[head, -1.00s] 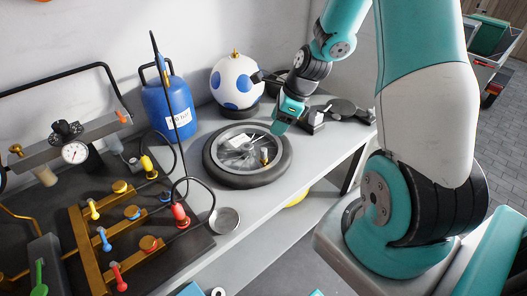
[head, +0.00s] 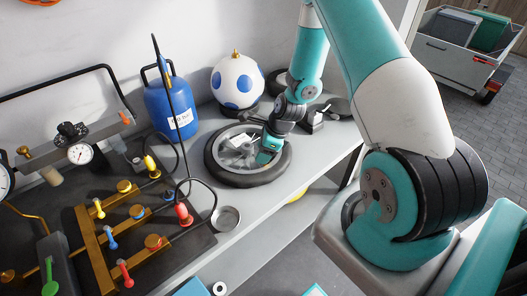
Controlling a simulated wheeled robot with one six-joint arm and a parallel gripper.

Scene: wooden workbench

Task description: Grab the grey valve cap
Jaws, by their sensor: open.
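A wheel with a black tyre (head: 222,177) lies flat on the grey workbench. A small brass-coloured valve stem on the right part of its hub showed earlier and is now hidden behind my gripper. I cannot make out a grey valve cap for certain; it may be hidden there too. My gripper (head: 264,160), teal, points down over the right inner part of the wheel, close to where the stem stood. It is open. Its fingertips are small, and I cannot tell whether they touch anything.
A blue canister (head: 172,108) and a white ball with blue spots (head: 237,84) stand behind the wheel. A shallow metal dish (head: 226,218) lies in front. A brass manifold (head: 111,240) with coloured valves and hoses is at left. Bare bench lies right of the wheel.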

